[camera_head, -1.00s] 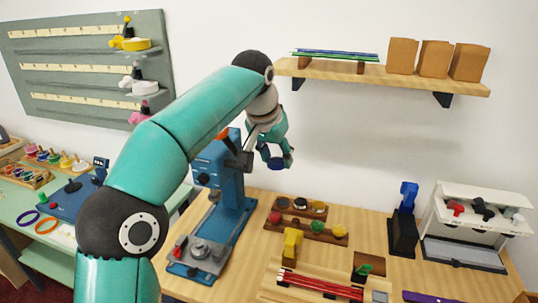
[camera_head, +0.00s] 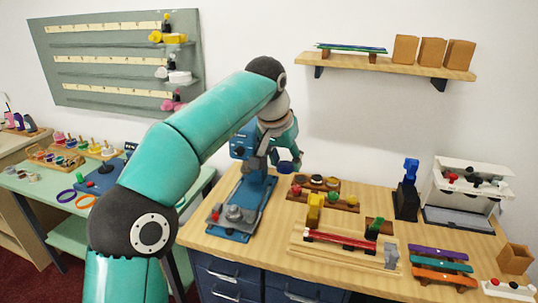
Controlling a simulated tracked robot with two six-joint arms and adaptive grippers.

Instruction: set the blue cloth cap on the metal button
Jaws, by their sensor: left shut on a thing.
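My left gripper (camera_head: 286,158) is shut on a small dark blue round piece, the blue cap (camera_head: 284,168). It holds it just right of the blue press (camera_head: 249,193), left of and behind a wooden tray (camera_head: 315,190). The press has grey metal round parts (camera_head: 236,213) on its base. The tray's back row holds small dark and pale discs (camera_head: 316,180). I cannot tell which small round part is the metal button. My right gripper is not in view.
A dark blue-topped stand (camera_head: 406,195) and a white unit (camera_head: 465,190) are on the right. A shelf (camera_head: 390,65) hangs above.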

